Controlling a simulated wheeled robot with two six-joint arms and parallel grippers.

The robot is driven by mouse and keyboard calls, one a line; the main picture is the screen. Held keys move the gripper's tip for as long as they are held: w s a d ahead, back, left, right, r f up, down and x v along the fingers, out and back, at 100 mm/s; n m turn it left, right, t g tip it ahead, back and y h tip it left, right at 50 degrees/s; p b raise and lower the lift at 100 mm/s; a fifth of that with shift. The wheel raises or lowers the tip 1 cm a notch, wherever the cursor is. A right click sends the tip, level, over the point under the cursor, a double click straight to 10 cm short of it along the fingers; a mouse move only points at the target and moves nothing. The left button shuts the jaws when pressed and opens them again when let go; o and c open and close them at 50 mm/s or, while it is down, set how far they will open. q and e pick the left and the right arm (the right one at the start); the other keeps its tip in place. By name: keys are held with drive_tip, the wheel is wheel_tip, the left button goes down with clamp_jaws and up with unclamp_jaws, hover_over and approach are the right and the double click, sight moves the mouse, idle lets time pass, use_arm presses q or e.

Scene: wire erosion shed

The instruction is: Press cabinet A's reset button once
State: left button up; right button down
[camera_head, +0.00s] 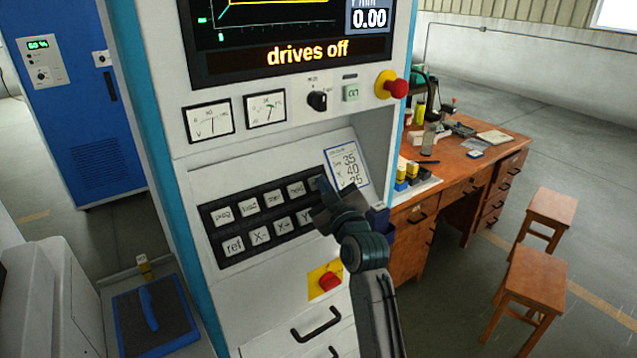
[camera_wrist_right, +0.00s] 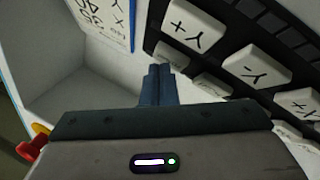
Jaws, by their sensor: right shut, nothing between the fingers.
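A white control cabinet (camera_head: 265,164) with teal side trim fills the middle of the head view. Its screen strip (camera_head: 306,51) reads "drives off". Its black keypad (camera_head: 247,211) has two rows of white keys; the upper-row labels are too small to read surely. No label clearly reads "reset" or "A". My right gripper (camera_head: 322,186) is shut and empty, its tips over the keypad's right end, hiding keys there. In the right wrist view the closed fingers (camera_wrist_right: 159,85) are beside the keypad's Y+ key (camera_wrist_right: 196,24); contact cannot be told. My left gripper is out of view.
A red switch (camera_head: 329,281) on yellow sits below. A card (camera_head: 347,168) stands right of the keypad. A desk (camera_head: 465,160) and stools (camera_head: 537,278) stand right.

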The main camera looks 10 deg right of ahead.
drive_tip(key=shift+r, duration=0.1)
drive_tip(key=shift+s+d+r+p, duration=0.15)
drive_tip(key=shift+s+r+p, duration=0.2)
drive_tip(key=shift+s+p, duration=0.2)
drive_tip(key=shift+s+d, duration=0.1)
drive_tip(key=shift+r, duration=0.1)
drive_tip(key=s+r+p, duration=0.1)
drive_tip(key=s, duration=0.1)
drive_tip(key=s+d+r+p, duration=0.1)
drive_tip(key=p, duration=0.1)
drive_tip(key=shift+s+d+r, duration=0.15)
drive_tip(key=shift+s+r, duration=0.25)
idle(0.3)
